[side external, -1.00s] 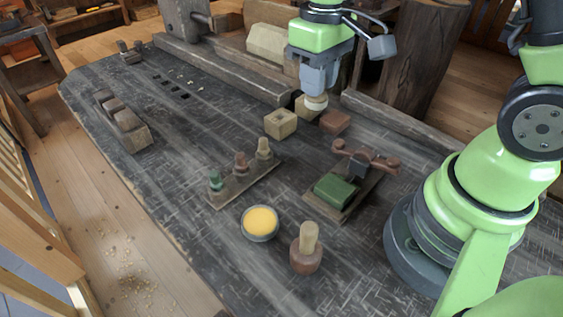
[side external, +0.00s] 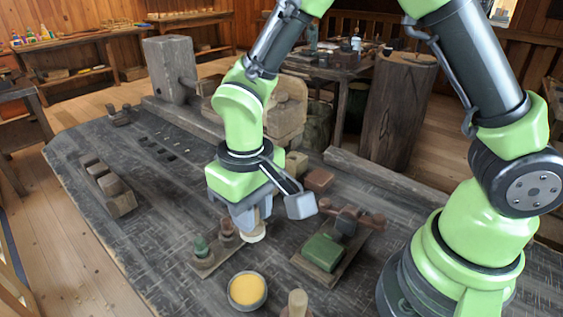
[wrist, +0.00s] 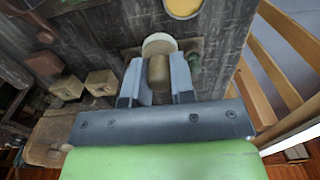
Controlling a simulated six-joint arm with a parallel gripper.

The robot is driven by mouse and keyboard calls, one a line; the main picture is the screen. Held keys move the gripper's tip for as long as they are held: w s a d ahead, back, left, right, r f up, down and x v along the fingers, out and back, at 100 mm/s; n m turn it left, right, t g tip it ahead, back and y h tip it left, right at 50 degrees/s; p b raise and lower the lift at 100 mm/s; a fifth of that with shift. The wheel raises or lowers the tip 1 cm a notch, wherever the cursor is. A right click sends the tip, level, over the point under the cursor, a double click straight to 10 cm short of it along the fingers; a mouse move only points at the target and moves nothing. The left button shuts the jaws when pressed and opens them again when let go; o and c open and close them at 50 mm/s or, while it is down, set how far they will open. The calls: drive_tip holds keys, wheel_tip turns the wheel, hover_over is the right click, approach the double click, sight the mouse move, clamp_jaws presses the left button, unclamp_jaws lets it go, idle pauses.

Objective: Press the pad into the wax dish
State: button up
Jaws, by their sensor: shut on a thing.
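My gripper (side external: 247,218) is shut on the wooden handle of the pad. The pad (side external: 253,237) is a pale, round disc pointing down below the fingers. In the wrist view, the pad (wrist: 159,43) shows beyond the fingertips and its tan handle (wrist: 158,75) sits between the two grey fingers. The wax dish (side external: 247,291) is a round grey dish with yellow-orange wax, on the bench in front of the gripper. It also shows cut off at the top of the wrist view (wrist: 183,6). The pad is apart from the dish; its exact height is unclear.
A peg rack with a green spool (side external: 201,248) and a brown spool (side external: 226,228) stands left of the pad, partly hidden. A green block (side external: 323,252) sits on a board at right. A light peg (side external: 297,301) is cut off at the bottom edge.

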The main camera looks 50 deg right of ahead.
drive_tip(key=shift+s+a+f, duration=0.25)
drive_tip(key=shift+a+f, duration=0.4)
drive_tip(key=shift+f, duration=0.65)
drive_tip(key=shift+s+a+f, duration=0.3)
drive_tip(key=shift+a+f, duration=0.4)
drive_tip(key=shift+f, duration=0.6)
drive_tip(key=shift+s+a+f, duration=0.25)
drive_tip(key=shift+a+f, duration=0.4)
drive_tip(key=shift+f, duration=0.65)
drive_tip(key=shift+f, duration=0.6)
wheel_tip(320, 180, up, 7)
